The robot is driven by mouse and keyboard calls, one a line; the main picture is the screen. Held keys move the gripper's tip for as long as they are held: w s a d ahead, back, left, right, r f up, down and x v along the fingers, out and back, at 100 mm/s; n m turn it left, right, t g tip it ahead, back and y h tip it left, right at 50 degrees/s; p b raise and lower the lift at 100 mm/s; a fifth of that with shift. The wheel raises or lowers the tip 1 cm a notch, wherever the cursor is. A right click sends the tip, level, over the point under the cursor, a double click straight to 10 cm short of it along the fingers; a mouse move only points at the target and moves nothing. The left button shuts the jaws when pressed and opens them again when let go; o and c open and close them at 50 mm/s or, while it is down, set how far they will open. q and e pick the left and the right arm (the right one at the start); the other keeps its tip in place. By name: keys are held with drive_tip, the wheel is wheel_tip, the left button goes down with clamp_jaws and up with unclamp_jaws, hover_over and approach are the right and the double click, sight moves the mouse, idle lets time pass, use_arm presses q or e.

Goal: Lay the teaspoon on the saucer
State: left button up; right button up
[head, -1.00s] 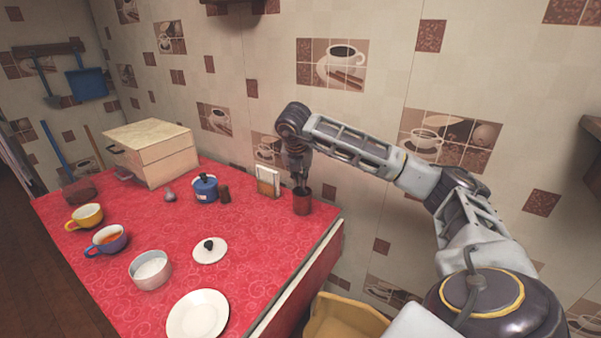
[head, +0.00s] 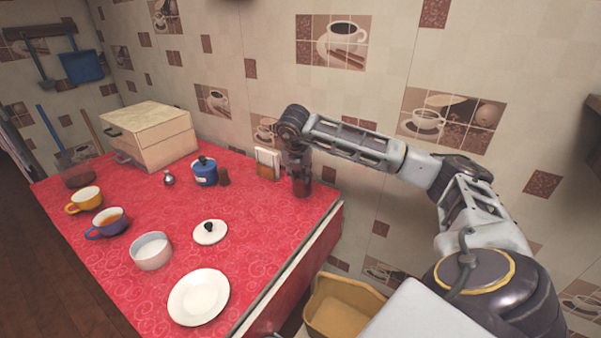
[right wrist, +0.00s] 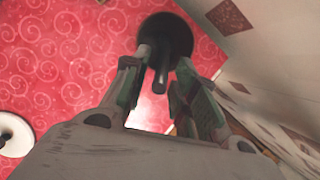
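The white saucer (head: 198,297) lies flat and empty near the front edge of the red counter. A dark red cup (head: 302,190) stands at the counter's right corner, by the wall. My right gripper (head: 299,172) points down at this cup. In the right wrist view the dark round cup (right wrist: 166,28) lies beyond the fingertips. Thin grey handles (right wrist: 161,68) stick out of it towards the gripper; one may be the teaspoon, but its bowl is hidden. My right gripper (right wrist: 157,88) has its fingers apart, with a handle between them. My left gripper is not in view.
A napkin holder (head: 267,163), a small brown jar (head: 224,177) and a blue pot (head: 204,172) stand near the cup. A white lid (head: 210,232), white bowl (head: 151,251) and two mugs are further left. The wall is close behind. A tan basin (head: 342,308) is below the right edge.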

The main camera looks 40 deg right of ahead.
drive_tip(key=shift+f, duration=0.1)
idle(0.3)
drive_tip(key=shift+a+r, duration=0.1)
drive_tip(key=shift+r, duration=0.25)
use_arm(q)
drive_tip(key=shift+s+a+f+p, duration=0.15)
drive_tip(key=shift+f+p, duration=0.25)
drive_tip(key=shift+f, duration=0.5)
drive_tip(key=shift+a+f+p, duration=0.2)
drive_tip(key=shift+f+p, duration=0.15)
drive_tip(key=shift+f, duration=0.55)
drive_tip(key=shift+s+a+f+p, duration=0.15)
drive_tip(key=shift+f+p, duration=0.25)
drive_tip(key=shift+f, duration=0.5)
use_arm(e)
drive_tip(key=v, duration=1.3)
drive_tip(key=shift+s, duration=0.2)
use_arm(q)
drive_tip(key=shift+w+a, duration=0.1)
